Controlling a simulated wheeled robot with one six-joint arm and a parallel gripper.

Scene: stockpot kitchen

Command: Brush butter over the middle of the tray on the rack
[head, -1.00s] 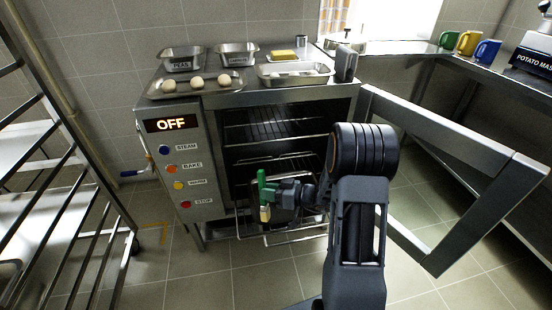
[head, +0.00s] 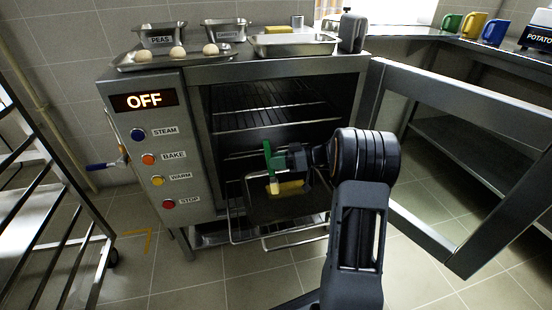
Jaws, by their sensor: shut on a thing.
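My gripper (head: 281,160) is shut on the green handle of a brush (head: 267,152). The brush hangs upright with its pale bristles (head: 273,186) down, over the dark tray (head: 262,212). The tray sits on the pulled-out wire rack (head: 240,238) at the oven's front. A pale yellow patch (head: 292,188) shows on the tray just right of the bristles. I cannot tell whether the bristles touch the tray. My wrist and arm hide the tray's right side.
The open oven (head: 265,105) has empty wire racks above, and its display (head: 144,102) reads OFF. The oven door (head: 470,150) stands open at the right. A wheeled rack (head: 40,220) stands at the left.

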